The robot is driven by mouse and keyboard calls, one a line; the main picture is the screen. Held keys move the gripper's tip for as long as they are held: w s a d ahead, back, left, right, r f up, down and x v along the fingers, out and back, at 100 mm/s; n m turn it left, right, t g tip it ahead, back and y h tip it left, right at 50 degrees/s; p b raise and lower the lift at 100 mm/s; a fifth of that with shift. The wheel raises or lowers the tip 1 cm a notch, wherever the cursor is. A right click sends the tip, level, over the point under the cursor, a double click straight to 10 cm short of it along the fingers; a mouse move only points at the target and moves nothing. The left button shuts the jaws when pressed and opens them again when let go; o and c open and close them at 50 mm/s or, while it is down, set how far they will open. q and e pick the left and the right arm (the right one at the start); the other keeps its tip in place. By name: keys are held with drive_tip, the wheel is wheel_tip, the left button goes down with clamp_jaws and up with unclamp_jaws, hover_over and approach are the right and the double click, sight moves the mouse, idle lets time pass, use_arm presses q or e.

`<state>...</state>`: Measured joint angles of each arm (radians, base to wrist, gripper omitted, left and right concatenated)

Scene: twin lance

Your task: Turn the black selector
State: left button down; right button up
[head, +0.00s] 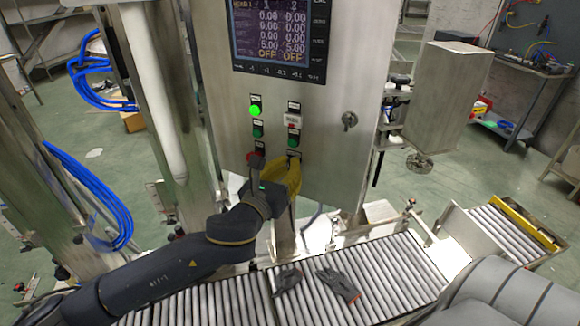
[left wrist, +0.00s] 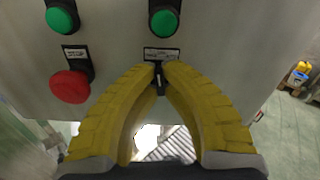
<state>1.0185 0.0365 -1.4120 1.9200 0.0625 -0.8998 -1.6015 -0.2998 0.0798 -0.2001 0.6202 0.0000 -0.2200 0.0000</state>
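The black selector (left wrist: 160,80) sits under a small label on the panel, below a green button, in the left wrist view. My left gripper (left wrist: 161,68) has two ribbed yellow fingers whose tips close in on both sides of the selector and appear to touch it. The selector's handle shows upright between them. In the head view my left gripper (head: 292,162) is at the bottom of the panel's right button column, and its fingers mostly hide the selector there. My right gripper is not in view.
The steel control panel (head: 330,110) carries a screen (head: 278,35), a lit green button (head: 254,110), and other buttons. A red button (left wrist: 70,87) is left of the selector. A key switch (head: 349,119) is on the right. Gloves (head: 338,285) lie on the roller conveyor (head: 390,265) below.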

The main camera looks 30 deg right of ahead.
use_arm(q)
drive_tip(key=n, duration=0.4)
drive_tip(key=shift+w+r, duration=0.1)
drive_tip(key=shift+r, duration=0.25)
drive_tip(key=shift+w+a+n, duration=0.1)
drive_tip(key=shift+n, duration=1.4)
drive_tip(key=c, duration=1.5)
unclamp_jaws()
drive_tip(key=shift+f, duration=0.2)
drive_tip(key=shift+c, duration=0.2)
drive_tip(key=shift+a+f, duration=0.1)
drive_tip(key=v, duration=1.2)
